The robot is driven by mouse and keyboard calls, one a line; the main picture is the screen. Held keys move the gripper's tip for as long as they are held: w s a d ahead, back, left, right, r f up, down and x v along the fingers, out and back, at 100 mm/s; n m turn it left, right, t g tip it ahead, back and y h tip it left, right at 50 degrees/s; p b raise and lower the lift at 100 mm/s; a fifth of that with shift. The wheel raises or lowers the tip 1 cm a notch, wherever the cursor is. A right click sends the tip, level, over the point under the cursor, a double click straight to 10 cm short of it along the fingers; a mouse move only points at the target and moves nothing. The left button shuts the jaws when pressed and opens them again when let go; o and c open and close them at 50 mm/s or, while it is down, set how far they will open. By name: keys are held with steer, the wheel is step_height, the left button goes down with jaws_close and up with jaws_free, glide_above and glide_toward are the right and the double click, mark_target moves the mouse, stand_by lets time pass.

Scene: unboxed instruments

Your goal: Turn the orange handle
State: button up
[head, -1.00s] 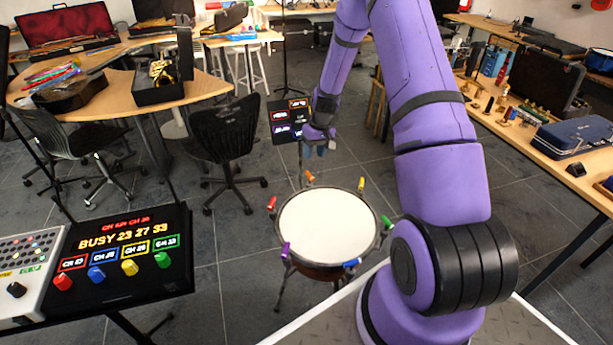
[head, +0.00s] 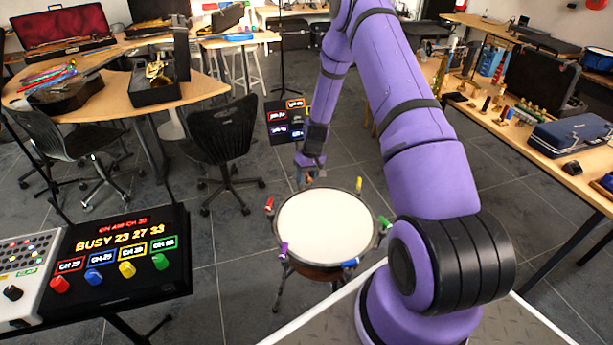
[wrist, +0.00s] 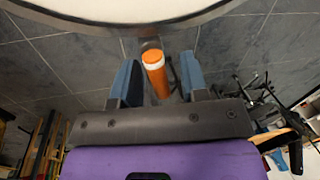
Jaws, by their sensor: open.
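The orange handle (wrist: 154,68) sticks out from the rim of the drum (head: 326,228) on its far side. In the wrist view it lies between the two blue fingers of my gripper (wrist: 157,82), nearer the left finger. The fingers stand apart on either side of it, and I cannot tell whether the left one touches it.
The drum also carries a red handle (head: 269,204), a yellow handle (head: 359,184), a green handle (head: 385,222), a purple handle (head: 283,250) and a blue handle (head: 350,262). A black chair (head: 222,140) stands behind left. A lit panel (head: 287,120) stands behind the gripper.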

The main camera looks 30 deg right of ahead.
jaws_close()
steer(key=shift+m, duration=0.3)
steer(key=m, duration=0.3)
steer(key=shift+t, duration=0.4)
steer(key=shift+m+t+h, duration=0.3)
steer(key=shift+m, duration=1.7)
jaws_free()
steer(key=shift+d, duration=0.1)
